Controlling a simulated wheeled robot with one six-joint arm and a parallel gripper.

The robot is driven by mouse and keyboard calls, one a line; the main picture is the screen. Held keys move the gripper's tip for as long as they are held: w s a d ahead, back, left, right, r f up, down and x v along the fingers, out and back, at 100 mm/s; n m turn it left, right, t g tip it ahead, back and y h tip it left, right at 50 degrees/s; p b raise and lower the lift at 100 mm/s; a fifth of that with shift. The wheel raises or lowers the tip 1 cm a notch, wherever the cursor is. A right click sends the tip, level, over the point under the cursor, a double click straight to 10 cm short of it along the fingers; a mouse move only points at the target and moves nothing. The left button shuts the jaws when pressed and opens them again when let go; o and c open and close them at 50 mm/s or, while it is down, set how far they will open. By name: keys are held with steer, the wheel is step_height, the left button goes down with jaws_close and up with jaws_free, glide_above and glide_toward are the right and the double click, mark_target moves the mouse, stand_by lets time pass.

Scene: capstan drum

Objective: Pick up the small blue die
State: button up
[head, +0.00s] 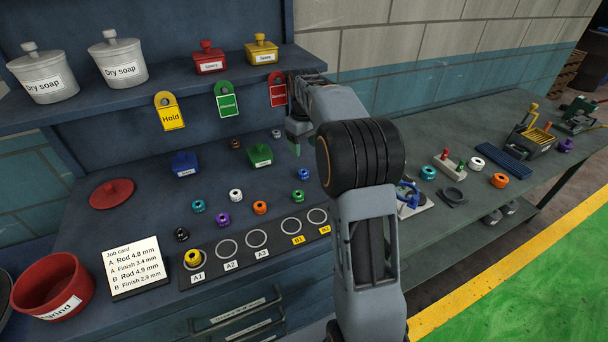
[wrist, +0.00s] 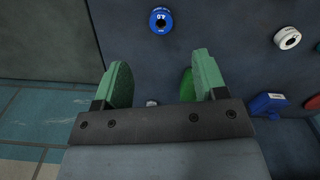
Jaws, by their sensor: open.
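I cannot tell by size which is the small one. A blue die (wrist: 161,20) with a white mark on its face shows at the top of the wrist view, beyond my fingertips and apart from them. My gripper (wrist: 160,65) is open with nothing between its green pads. In the head view my gripper (head: 297,138) is above the back of the bench, partly hidden by my arm.
A green lidded box (head: 260,155) and a blue lidded box (head: 185,164) stand left of my gripper. White (head: 236,195), orange (head: 260,208) and purple (head: 223,220) dies sit nearby. A dark strip with marked rings (head: 230,265) lies in front. A shelf (head: 150,106) with hanging tags overhangs the back.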

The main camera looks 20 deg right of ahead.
mark_target(303, 172)
steer(key=shift+a+f+p, duration=0.1)
steer(key=shift+f+p, duration=0.7)
steer(key=shift+f, duration=4.1)
steer(key=c, duration=1.1)
